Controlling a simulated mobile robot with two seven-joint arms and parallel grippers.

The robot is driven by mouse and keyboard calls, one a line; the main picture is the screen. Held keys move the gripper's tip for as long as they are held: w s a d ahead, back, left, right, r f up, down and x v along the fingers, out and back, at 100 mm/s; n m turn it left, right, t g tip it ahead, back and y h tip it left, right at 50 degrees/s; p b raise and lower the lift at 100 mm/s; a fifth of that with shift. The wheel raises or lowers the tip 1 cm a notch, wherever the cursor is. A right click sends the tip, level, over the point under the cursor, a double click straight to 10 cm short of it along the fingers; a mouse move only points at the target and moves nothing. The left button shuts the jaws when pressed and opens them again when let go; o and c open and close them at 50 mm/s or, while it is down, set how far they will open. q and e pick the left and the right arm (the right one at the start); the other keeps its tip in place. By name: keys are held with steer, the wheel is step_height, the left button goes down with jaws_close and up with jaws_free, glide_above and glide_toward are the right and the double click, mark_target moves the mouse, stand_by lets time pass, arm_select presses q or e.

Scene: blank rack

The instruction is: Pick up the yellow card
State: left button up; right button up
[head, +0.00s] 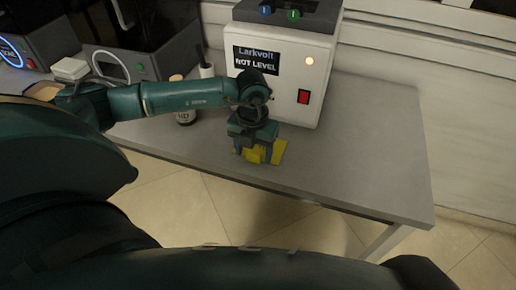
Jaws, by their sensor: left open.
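The yellow card (279,150) lies on the grey table near its front edge, below the white machine. My left gripper (258,155) points down over the left part of the card and hides some of it. Its fingers are open, with yellow showing around and between them. I cannot tell whether the fingertips touch the card or the table. My right gripper is not in view.
The white machine (318,75) reads "Larkvolt NOT LEVEL" and has a red switch (303,97). Dark machines (125,62) stand at the back left. The grey table (385,150) is clear on the right.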

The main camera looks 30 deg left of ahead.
arm_select(q)
steer(key=c, duration=1.1)
steer(key=shift+o, duration=0.2)
steer(key=shift+r, duration=0.1)
